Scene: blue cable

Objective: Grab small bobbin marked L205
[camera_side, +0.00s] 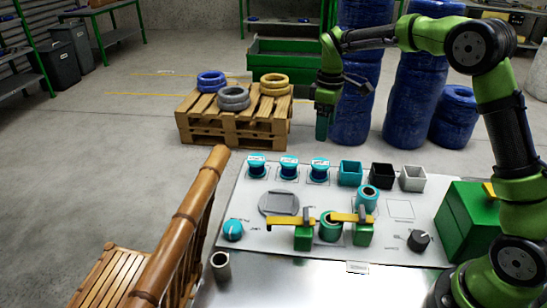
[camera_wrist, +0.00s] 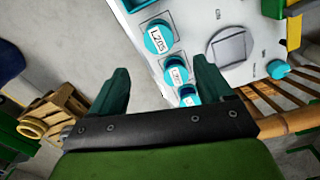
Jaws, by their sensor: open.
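The small bobbin marked L205 (camera_wrist: 158,40) is teal with a white label on top. In the wrist view it is the uppermost of three similar bobbins. In the side view it appears to be the rightmost bobbin (camera_side: 319,171) of the back row on the white board, though its label is unreadable there. My gripper (camera_side: 322,128) hangs fingers down, well above the board and apart from the bobbins. In the wrist view my gripper (camera_wrist: 162,72) is open and empty, with the bobbins seen beyond and between its fingers.
Two similar bobbins (camera_side: 257,167) (camera_side: 288,167) stand left of it. A teal square bin (camera_side: 350,172) is close on its right, with black (camera_side: 381,176) and white bins beyond. A grey plate (camera_side: 280,203) and green-yellow fixtures (camera_side: 304,236) lie in front. A wooden railing (camera_side: 180,225) borders the left.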

